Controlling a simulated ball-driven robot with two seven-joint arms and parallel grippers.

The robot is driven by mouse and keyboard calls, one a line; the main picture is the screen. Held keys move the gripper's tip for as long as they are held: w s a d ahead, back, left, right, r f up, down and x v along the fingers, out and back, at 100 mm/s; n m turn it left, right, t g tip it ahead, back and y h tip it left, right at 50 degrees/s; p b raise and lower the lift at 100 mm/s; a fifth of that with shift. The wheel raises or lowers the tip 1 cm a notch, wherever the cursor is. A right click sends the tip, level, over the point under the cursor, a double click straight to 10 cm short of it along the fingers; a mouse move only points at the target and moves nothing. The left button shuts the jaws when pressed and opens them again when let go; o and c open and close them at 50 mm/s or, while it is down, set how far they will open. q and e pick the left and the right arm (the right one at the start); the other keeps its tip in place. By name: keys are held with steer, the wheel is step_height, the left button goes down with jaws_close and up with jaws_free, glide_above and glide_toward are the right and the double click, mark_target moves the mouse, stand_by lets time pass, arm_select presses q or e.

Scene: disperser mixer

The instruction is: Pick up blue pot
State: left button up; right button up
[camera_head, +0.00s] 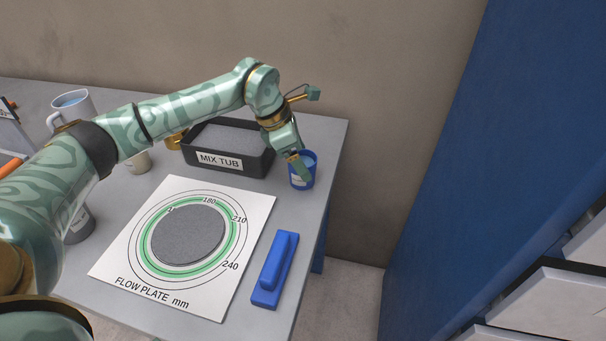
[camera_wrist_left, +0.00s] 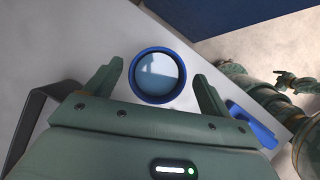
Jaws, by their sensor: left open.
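The blue pot (camera_head: 302,172) stands upright near the right edge of the table, just right of the mix tub. It has a pale label on its side. My left gripper (camera_head: 303,165) is at the pot, partly in front of it in the head view. In the left wrist view the pot (camera_wrist_left: 157,76) shows from above with a blue rim and a pale, shiny inside. It lies between the two spread fingers of my left gripper (camera_wrist_left: 158,82), with a gap on each side. My right gripper does not show as a gripper I can make out.
The black mix tub (camera_head: 262,160) holds grey material. A flow plate sheet (camera_head: 115,262) with a grey disc lies in front. A blue handled tool (camera_head: 273,270) lies near the right edge. A white jug (camera_head: 74,104) stands at the back left. A blue panel (camera_head: 450,130) rises at right.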

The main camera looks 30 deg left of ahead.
arm_select(q)
steer(key=b+x, duration=0.1)
steer(key=x, duration=0.2)
steer(key=shift+w+a+f, duration=0.1)
steer(key=shift+w+f, duration=0.1)
steer(key=shift+f, duration=0.15)
steer(key=shift+s+r, duration=0.1)
steer(key=shift+r, duration=0.05)
steer(key=shift+c, duration=0.6)
steer(key=c, duration=1)
steer(key=shift+c, duration=0.3)
steer(key=shift+r, duration=0.15)
